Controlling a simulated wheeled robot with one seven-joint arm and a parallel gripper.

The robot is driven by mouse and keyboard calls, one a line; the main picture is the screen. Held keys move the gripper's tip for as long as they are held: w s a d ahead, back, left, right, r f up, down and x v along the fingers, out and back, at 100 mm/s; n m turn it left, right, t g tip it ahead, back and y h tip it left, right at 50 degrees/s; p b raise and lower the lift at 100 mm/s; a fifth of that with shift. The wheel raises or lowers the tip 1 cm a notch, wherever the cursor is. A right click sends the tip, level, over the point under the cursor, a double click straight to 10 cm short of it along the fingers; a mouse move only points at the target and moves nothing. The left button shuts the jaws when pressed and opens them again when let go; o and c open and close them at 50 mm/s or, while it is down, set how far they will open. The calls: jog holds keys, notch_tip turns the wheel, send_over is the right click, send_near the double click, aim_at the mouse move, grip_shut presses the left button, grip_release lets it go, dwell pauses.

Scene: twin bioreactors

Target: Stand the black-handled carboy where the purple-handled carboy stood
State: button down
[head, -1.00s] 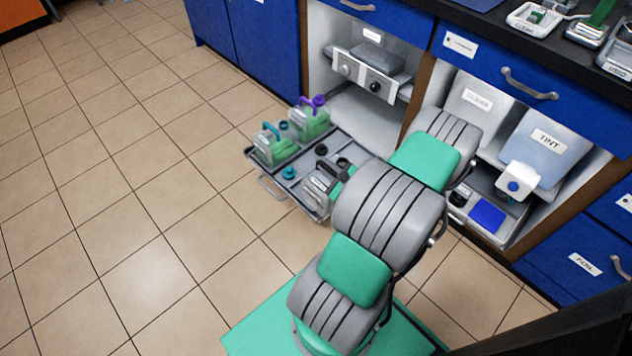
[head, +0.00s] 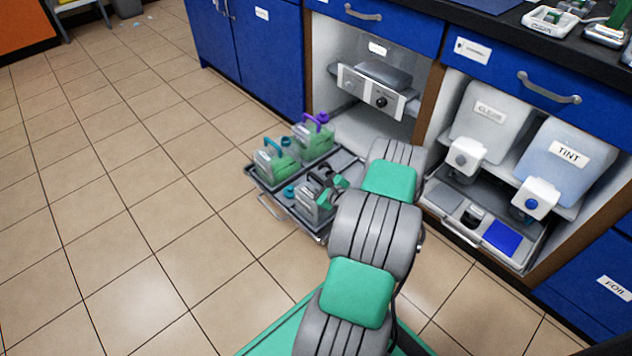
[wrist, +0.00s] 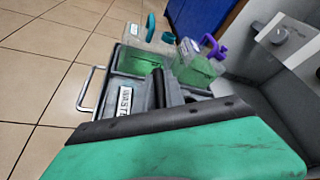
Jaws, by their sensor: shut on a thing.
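The black-handled carboy (head: 312,208) is in the front right part of the grey tray (head: 266,190); whether its base touches the tray is unclear. My gripper (head: 333,181) is shut on its black handle (wrist: 172,88), and the wrist view shows the handle just beyond my gripper. The carboy's white label (wrist: 124,103) also shows there. The purple-handled carboy (head: 312,142) stands upright at the back of the tray, with green liquid in it. It also shows in the wrist view (wrist: 196,70). My arm hides the tray's right part.
A teal-handled carboy (head: 271,166) with green liquid stands at the tray's left. An open cabinet bay with a grey device (head: 376,95) lies behind. To the right are the CLEAR tank (head: 490,118) and TINT tank (head: 567,165).

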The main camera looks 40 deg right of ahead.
jog(key=shift+r, duration=0.1)
jog(key=shift+f, duration=0.2)
jog(key=c, duration=1.4)
grip_release()
